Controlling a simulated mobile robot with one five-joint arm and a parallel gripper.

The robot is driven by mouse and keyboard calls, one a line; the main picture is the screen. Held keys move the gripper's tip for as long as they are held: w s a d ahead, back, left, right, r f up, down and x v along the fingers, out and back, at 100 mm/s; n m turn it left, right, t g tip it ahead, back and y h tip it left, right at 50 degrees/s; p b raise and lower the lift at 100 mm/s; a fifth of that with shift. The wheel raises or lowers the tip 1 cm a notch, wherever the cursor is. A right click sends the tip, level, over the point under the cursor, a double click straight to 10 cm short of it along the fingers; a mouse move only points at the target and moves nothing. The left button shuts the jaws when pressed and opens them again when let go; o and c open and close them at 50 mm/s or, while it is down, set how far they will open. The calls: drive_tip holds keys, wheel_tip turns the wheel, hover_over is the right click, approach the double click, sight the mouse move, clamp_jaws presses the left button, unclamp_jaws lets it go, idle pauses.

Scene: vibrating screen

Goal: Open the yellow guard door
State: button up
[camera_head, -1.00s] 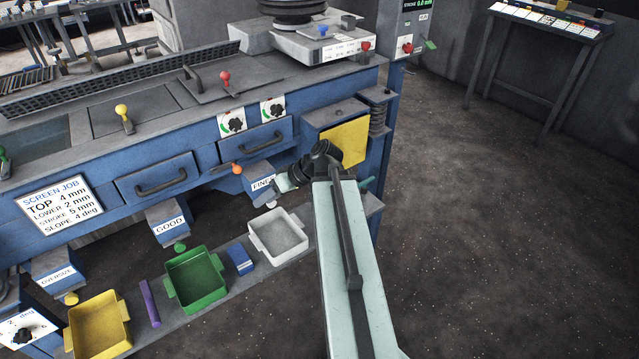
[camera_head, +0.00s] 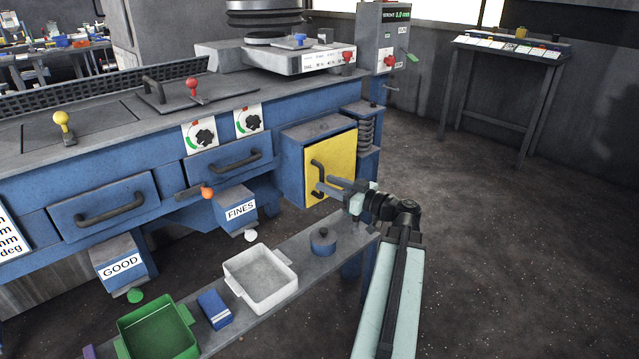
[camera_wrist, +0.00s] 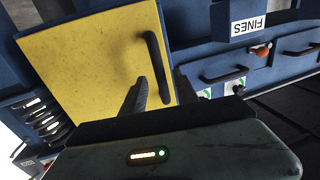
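The yellow guard door (camera_head: 343,160) is on the front of a blue box at the right end of the machine and looks closed. Its dark curved handle (camera_head: 317,176) stands upright near the door's left edge. My gripper (camera_head: 325,184) is in front of the door with its fingers pointing at the handle. In the wrist view the door (camera_wrist: 95,60) fills the upper left, and the handle (camera_wrist: 154,58) lies between and just beyond my fingertips (camera_wrist: 160,77). The fingers are apart with nothing held; whether either one touches the handle is unclear.
A shelf below holds a white tray (camera_head: 233,280), a dark round weight (camera_head: 323,242), a blue block (camera_head: 214,310) and a green tray (camera_head: 125,340). The fines chute (camera_head: 236,208) is left of the door. The floor to the right is clear.

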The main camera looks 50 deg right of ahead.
sight(321, 194)
drive_tip(key=shift+w+a, duration=0.15)
drive_tip(key=shift+w, duration=0.6)
drive_tip(key=shift+w+a, duration=0.1)
drive_tip(key=shift+w, duration=0.65)
clamp_jaws()
